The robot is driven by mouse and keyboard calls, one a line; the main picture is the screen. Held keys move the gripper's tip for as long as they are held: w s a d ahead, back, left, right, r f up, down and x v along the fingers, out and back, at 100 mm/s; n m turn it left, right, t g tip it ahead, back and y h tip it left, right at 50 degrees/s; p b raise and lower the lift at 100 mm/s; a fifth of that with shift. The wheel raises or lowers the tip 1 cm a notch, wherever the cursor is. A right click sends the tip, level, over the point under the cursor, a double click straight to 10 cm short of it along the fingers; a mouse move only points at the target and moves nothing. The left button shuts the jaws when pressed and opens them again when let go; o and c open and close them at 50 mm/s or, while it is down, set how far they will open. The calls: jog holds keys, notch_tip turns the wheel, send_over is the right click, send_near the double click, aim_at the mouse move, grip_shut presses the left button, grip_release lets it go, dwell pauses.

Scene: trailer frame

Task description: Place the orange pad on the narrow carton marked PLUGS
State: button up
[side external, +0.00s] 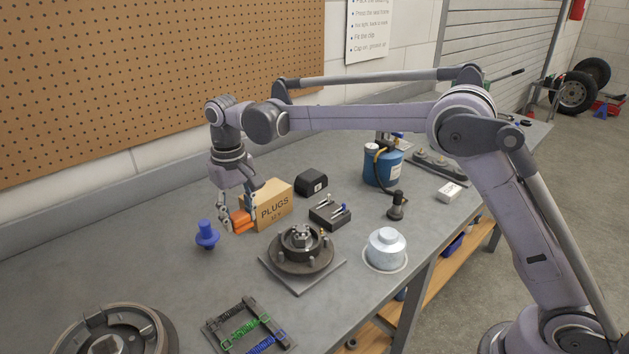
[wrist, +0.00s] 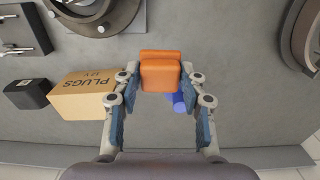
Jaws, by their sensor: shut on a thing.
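The orange pad (side external: 240,221) is held between the fingertips of my gripper (side external: 237,213). It also shows in the wrist view (wrist: 161,72), where a finger lies on each side of it. The tan narrow carton marked PLUGS (side external: 270,206) stands on the bench just right of the pad in the side view. In the wrist view the carton (wrist: 84,96) is left of my gripper, close to the left finger. Nothing rests on the carton's top. I cannot tell how high the pad is above the bench.
A blue knobbed part (side external: 207,236) stands beside the pad and is partly hidden by it in the wrist view. A black box (side external: 311,183) and a dark block with bolts (side external: 330,216) are near the carton. A hub (side external: 302,249) sits in front. Bare bench lies to the left.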

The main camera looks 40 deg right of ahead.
jog(key=w+d+r, duration=0.1)
jog(key=d+r, duration=0.3)
jog(key=d, duration=0.8)
jog(key=w+d+r, duration=0.1)
jog(key=d+r, duration=0.4)
jog(key=d, duration=0.7)
send_over(272, 196)
notch_tip(272, 196, down, 7)
jog(key=shift+d+f, duration=0.1)
jog(key=shift+f, duration=2.05)
jog(key=shift+f, duration=0.1)
jog(key=o, duration=1)
jog(key=shift+o, duration=0.2)
